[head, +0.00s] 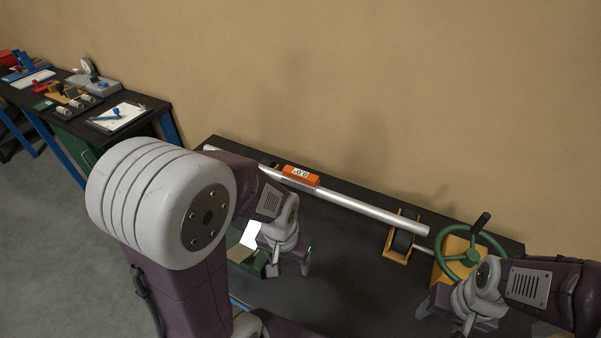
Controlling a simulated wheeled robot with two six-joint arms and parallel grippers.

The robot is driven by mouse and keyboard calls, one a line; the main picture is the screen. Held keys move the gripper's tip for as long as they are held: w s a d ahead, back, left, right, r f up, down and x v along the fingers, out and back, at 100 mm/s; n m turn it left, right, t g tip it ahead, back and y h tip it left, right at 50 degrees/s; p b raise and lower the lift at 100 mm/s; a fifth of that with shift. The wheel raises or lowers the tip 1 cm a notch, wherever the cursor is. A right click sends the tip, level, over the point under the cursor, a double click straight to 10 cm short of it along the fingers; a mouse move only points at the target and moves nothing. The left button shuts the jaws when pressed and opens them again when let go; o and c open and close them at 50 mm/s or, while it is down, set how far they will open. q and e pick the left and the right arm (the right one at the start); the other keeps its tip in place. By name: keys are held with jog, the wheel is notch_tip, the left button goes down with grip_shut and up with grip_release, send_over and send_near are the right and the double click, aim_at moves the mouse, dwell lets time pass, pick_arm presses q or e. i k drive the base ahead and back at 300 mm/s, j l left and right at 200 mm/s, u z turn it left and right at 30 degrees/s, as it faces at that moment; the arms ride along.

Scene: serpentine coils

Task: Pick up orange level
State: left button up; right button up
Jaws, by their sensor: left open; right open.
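The orange level (301,175) has a small white display and rests on top of a long silver tube (350,203) above the dark bench. My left gripper (288,262) is open below and in front of the level, apart from it, beside a green object on the bench. My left arm covers part of the bench and the tube's left part. My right gripper (446,312) is open at the lower right, well away from the level, in front of the green handwheel.
A yellow support with a dark roller (400,240) stands under the tube's right part. A green handwheel (470,247) with a black handle is at the right. A second bench (150,102) with tools and a clipboard stands at the far left. The middle of the dark bench (350,275) is clear.

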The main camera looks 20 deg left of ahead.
aim_at(307, 182)
jog(key=i+j+u, duration=0.45)
jog(key=j, duration=0.25)
jog(key=i+j+u, duration=0.45)
jog(key=j, duration=0.15)
